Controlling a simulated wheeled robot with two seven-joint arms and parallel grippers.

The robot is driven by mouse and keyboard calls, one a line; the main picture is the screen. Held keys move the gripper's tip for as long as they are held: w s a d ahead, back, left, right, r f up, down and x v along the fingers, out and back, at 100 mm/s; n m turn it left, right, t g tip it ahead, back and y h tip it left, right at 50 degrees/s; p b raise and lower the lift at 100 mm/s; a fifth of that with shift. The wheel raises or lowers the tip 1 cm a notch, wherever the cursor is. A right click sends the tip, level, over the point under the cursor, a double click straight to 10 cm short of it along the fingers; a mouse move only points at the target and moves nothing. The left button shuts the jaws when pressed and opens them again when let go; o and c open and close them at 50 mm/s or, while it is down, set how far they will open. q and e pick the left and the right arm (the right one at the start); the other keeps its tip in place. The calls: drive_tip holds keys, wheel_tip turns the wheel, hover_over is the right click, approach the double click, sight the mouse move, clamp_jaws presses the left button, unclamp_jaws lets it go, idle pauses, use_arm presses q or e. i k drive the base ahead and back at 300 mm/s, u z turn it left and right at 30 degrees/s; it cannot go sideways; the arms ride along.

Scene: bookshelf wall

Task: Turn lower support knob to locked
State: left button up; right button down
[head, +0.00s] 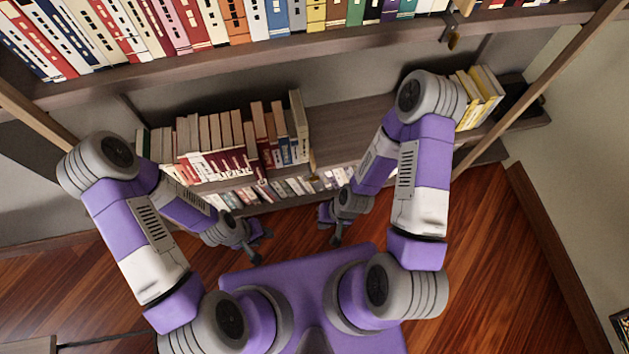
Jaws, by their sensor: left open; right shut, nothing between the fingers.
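A small brass-coloured knob (453,41) on a dark bracket hangs under the front edge of the upper shelf, at the upper right. A small tan piece (313,161) shows at the front of the middle shelf, beside the row of books; it is too small to tell whether it is the lower support knob or how it is turned. My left gripper (261,246) is open and empty, low in front of the shelves and below the tan piece. My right gripper (331,232) is shut and empty, to the right of the left one. Both are apart from the shelves and knobs.
The upper shelf (240,58) holds a long row of books. The middle shelf (345,120) has books at left, yellow books (481,95) at right and a bare stretch between. More books stand low down. Slanted wooden posts (545,85) flank the shelves. The wood floor (500,270) is clear at right.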

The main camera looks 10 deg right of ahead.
sight(313, 178)
drive_tip(key=u, duration=1.8)
drive_tip(key=k, duration=0.5)
drive_tip(key=z, duration=2.35)
